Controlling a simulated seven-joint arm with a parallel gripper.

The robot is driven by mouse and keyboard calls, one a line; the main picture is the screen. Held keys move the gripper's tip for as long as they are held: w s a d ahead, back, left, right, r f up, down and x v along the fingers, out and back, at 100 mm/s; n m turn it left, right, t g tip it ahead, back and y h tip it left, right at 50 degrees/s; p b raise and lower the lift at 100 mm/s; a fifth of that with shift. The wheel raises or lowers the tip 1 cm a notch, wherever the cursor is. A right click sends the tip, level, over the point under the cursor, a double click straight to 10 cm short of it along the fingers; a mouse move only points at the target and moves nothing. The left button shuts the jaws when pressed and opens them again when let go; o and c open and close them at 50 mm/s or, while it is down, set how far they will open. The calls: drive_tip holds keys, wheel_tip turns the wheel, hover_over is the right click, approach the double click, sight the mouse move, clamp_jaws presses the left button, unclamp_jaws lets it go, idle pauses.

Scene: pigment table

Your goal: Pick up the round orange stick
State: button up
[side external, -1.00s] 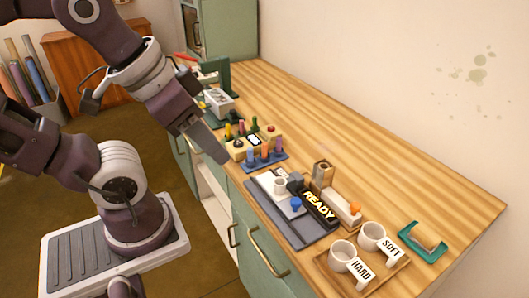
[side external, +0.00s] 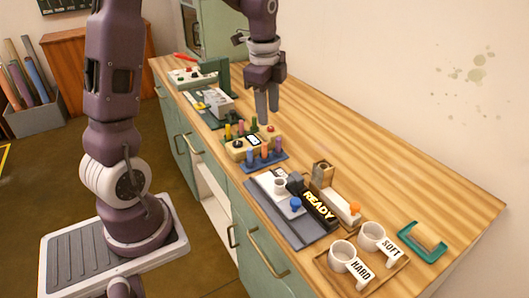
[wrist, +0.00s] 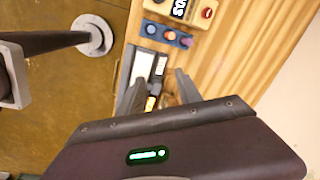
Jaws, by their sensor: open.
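The round orange stick (side external: 264,154) stands upright in the middle of a small blue rack (side external: 268,166), between a blue stick (side external: 250,158) and a purple stick (side external: 278,145). In the wrist view the orange stick (wrist: 170,35) shows from above, beyond my fingertips. My gripper (side external: 267,116) is open and empty, pointing down above the counter, behind the rack in the side view. It is apart from the stick. In the wrist view my gripper (wrist: 158,84) has its two fingers spread.
A dark mat (side external: 301,234) with a cup and the READY sign is in front. A wooden tray (side external: 398,271) holds the HARD and SOFT mugs.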

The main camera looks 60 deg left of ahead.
sight(264, 143)
drive_tip(key=w+a+f+m, duration=0.1)
drive_tip(key=a+f, duration=0.1)
drive_tip(key=f, duration=0.3)
drive_tip(key=w+a+f+m+g, duration=0.1)
drive_tip(key=a+f+m, duration=0.1)
drive_tip(key=f, duration=0.4)
drive_tip(key=w+a+f+m, duration=0.1)
drive_tip(key=a+f, duration=0.2)
drive_tip(key=f, duration=0.3)
drive_tip(key=shift+h, duration=0.4)
drive_tip(key=shift+r, duration=0.1)
clamp_jaws()
